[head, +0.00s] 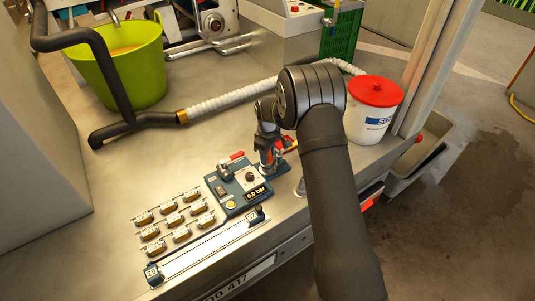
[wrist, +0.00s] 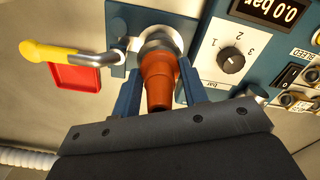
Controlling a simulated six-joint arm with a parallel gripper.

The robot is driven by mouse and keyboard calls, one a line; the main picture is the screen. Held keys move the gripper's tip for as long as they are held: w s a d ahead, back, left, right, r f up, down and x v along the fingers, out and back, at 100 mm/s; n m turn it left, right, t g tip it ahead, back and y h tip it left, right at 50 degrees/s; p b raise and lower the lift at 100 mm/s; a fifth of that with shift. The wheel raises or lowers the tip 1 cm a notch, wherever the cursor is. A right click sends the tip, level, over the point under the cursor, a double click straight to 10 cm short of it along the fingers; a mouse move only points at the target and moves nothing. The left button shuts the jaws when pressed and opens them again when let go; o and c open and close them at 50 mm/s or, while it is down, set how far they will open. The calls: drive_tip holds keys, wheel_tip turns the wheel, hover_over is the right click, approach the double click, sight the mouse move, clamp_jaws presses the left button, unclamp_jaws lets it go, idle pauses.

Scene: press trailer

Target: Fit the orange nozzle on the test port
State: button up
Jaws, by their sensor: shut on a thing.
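The orange nozzle (wrist: 158,80) is between the two blue fingers of my gripper (wrist: 159,66) in the wrist view, and the gripper is shut on it. Its wide end is up against the round metal test port (wrist: 162,38). I cannot tell whether it is pushed fully on, as the nozzle covers part of the port. In the head view the gripper (head: 267,150) points down at the test stand, and a little of the orange nozzle (head: 266,158) shows there, partly hidden by the fingers.
A yellow-handled lever (wrist: 58,52) over a red plate (wrist: 76,77) is left of the port. The blue gauge panel (head: 236,186) with knob and 0.0 bar display is beside it. Several brass fittings (head: 168,207) lie left.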

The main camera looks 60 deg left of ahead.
drive_tip(key=shift+f, duration=0.45)
drive_tip(key=o, duration=1.1)
drive_tip(key=shift+c, duration=0.2)
drive_tip(key=shift+r, duration=5.5)
wheel_tip(320, 180, up, 9)
